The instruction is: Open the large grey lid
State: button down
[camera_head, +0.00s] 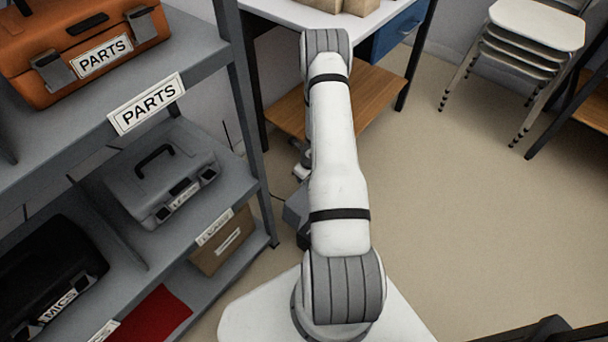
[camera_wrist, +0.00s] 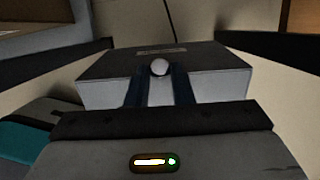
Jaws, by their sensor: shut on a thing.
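In the wrist view a grey box-like thing with a flat grey lid (camera_wrist: 110,62) lies straight ahead. A small pale round knob (camera_wrist: 160,67) stands on the lid, and a label strip lies behind it. My gripper (camera_wrist: 160,80) has its two dark blue fingers closed on the knob, one on each side. In the head view, part of a grey box (camera_head: 294,214) shows low behind my white arm. My gripper and the lid are mostly hidden there. I cannot tell whether the lid is raised at all.
Grey shelves (camera_head: 215,56) stand at left with an orange PARTS case (camera_head: 28,66), a grey case (camera_head: 150,195) and a black case (camera_head: 45,265). A desk (camera_head: 290,15) with a wooden lower shelf is behind my arm. Stacked chairs (camera_head: 535,25) stand far right; the floor between is clear.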

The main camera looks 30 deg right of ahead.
jog(key=c, duration=1.3)
grip_release()
jog(key=shift+w, duration=0.1)
jog(key=p+v, duration=0.3)
jog(key=v, duration=0.4)
jog(key=shift+d+r, duration=0.1)
jog(key=shift+r, duration=0.3)
